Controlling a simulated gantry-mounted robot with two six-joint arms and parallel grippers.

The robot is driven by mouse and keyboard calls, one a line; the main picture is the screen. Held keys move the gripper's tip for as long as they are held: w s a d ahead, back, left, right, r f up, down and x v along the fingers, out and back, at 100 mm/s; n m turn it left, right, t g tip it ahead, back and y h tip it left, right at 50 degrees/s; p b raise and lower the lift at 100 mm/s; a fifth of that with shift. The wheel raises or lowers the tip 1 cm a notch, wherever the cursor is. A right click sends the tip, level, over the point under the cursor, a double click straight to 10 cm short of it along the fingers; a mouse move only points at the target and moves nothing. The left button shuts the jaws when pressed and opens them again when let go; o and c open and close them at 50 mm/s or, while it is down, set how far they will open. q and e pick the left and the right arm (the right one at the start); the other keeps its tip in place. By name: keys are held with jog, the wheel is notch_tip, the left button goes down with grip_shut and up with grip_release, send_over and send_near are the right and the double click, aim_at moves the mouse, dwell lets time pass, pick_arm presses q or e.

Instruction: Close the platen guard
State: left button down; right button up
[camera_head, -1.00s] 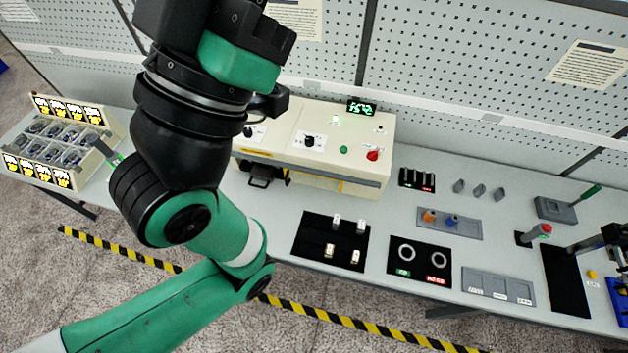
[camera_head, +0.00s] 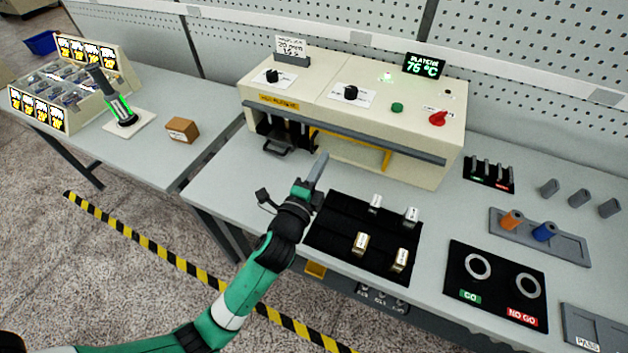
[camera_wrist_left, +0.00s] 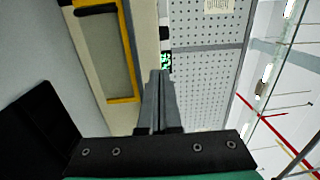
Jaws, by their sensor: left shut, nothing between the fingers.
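The platen guard (camera_head: 386,160) shows as a yellow frame in the front opening of the cream press machine (camera_head: 440,138). Part of it is hidden under the machine's front edge, and I cannot tell how far open it stands. In the left wrist view the guard's yellow frame (camera_wrist_left: 130,50) runs around a pale panel, with a dark bar near its top. My left gripper (camera_head: 321,168) is shut and empty, pointing up in front of the opening. Its closed fingers (camera_wrist_left: 157,100) appear to the right of the frame in the wrist view, apart from it. My right gripper is out of view.
A black mat (camera_head: 335,215) with several small blocks lies just right of my left gripper. A dark handle (camera_head: 278,142) sticks out at the machine's left front. A brown box (camera_head: 182,130) stands on the left table. A ring-gauge mat (camera_head: 497,270) lies at right.

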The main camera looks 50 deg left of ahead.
pick_arm(q)
jog(key=shift+g, duration=0.5)
jog(key=f+b, duration=0.1)
jog(key=f, duration=0.2)
jog(key=s+a+f+b, duration=0.1)
jog(key=f, duration=0.3)
jog(key=s+f+b, duration=0.1)
jog(key=f, duration=0.2)
jog(key=shift+a+f+b, duration=0.15)
jog(key=shift+f+b, duration=0.1)
jog(key=shift+b, duration=0.05)
jog(key=shift+w+r, duration=0.15)
jog(key=shift+r, duration=0.1)
jog(key=b+x, duration=0.3)
jog(key=x, duration=0.7)
jog(key=shift+w+a, duration=0.1)
jog(key=shift+a, duration=0.05)
jog(key=shift+s+a+r, duration=0.1)
jog(key=shift+s+a, duration=0.1)
jog(key=shift+a, duration=0.4)
jog(key=shift+s+a, duration=0.2)
jog(key=shift+a, duration=0.45)
jog(key=shift+s+a+r, duration=0.1)
jog(key=shift+s+a, duration=0.1)
jog(key=shift+a, duration=0.4)
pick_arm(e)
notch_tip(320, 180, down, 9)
pick_arm(q)
jog(key=shift+p, duration=0.3)
